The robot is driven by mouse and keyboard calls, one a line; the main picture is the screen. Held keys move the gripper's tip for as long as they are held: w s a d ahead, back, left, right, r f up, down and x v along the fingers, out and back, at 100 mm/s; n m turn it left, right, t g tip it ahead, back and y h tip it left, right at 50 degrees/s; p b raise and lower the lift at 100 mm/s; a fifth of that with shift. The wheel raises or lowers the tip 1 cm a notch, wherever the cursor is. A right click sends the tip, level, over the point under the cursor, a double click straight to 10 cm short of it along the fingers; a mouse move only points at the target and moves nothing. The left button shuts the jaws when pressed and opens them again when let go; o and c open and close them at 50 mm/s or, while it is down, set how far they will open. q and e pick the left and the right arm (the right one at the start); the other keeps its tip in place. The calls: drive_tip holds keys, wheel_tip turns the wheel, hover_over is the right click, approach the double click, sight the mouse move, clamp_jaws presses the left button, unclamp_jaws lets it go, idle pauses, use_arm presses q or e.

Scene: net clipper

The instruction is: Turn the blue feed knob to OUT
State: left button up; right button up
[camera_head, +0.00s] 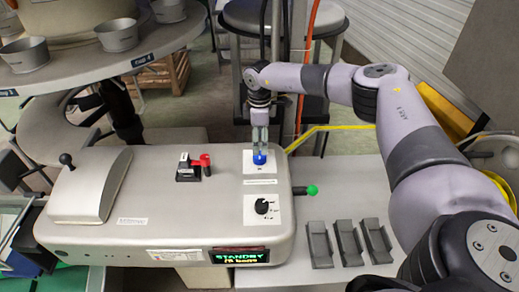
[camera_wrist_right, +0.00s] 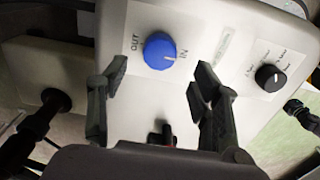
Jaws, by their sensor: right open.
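The blue feed knob (camera_head: 259,159) sits on a white label plate on top of the grey machine (camera_head: 225,220). My right gripper (camera_head: 260,142) points down just above the knob. In the wrist view its open fingers (camera_wrist_right: 160,80) are spread apart with nothing between them, and the knob appears beyond them. My left gripper is not in view.
A black dial (camera_head: 262,206) and a red-and-black control (camera_head: 193,168) are on the machine top. A green-tipped lever (camera_head: 311,190) sticks out at its right. The display (camera_head: 240,256) reads STANDBY. Several grey holders (camera_head: 348,242) stand on the right. A round table (camera_head: 70,75) with cups stands behind.

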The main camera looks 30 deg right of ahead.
sight(260, 154)
wheel_tip(260, 154, down, 6)
drive_tip(key=shift+f+p, duration=0.1)
drive_tip(key=shift+p, duration=0.3)
drive_tip(key=shift+c, duration=0.2)
drive_tip(key=c, duration=1.1)
